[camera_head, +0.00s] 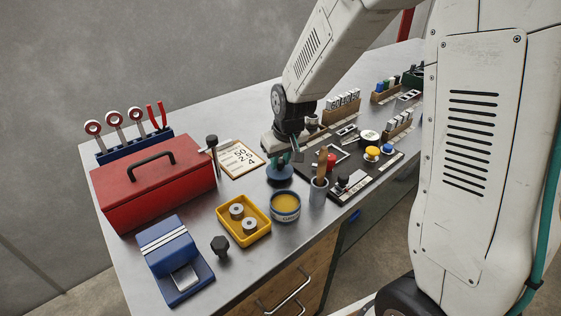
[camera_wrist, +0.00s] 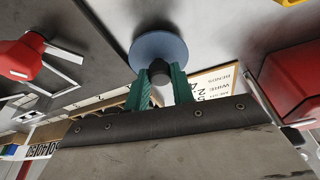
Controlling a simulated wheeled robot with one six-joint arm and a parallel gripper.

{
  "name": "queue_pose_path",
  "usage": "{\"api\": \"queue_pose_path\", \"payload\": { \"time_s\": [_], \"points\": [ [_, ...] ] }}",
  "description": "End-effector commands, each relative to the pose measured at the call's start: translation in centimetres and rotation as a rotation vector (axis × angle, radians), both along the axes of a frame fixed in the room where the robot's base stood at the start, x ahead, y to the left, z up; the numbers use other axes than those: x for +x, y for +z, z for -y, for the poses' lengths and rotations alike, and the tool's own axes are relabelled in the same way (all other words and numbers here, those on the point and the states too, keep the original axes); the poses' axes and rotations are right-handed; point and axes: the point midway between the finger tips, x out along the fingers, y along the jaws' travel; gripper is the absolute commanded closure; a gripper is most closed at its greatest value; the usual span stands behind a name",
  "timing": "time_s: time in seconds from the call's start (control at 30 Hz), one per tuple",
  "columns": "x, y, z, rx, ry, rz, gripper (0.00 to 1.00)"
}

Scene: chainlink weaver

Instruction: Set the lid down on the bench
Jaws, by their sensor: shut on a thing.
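My gripper (camera_head: 283,158) is shut on the lid (camera_head: 279,173), a blue round disc with a dark knob. In the wrist view the two teal fingers (camera_wrist: 160,78) close around the knob, and the blue disc (camera_wrist: 158,50) lies beyond the fingertips. The lid is over the grey metal bench (camera_head: 189,225), just behind the open tin (camera_head: 286,214) of yellow paste. It looks level and low, but I cannot tell whether it touches the bench. The arm hides part of the area behind it.
A clipboard card (camera_head: 236,158) lies left of the lid. A cup with a brush (camera_head: 319,190) stands close to its right. A yellow tray (camera_head: 243,226) with metal rolls, a red toolbox (camera_head: 155,190) and a board with buttons (camera_head: 372,151) crowd the bench.

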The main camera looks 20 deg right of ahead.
Motion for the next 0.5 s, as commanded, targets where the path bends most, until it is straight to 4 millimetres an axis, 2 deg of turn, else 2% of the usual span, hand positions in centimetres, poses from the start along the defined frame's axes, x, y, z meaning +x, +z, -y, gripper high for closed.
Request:
{"api": "queue_pose_path", "payload": {
  "time_s": [0.07,0.4,0.43,0.5],
  "points": [
    [-0.04,-0.82,0.01,0.0,0.0,-0.002,1.0],
    [-0.01,-1.12,0.0,0.0,-0.001,0.0,1.0],
    [0.0,-1.15,0.0,0.0,-0.001,0.0,0.73],
    [-0.01,-1.1,0.0,0.0,-0.001,0.001,0.54]
  ]
}}
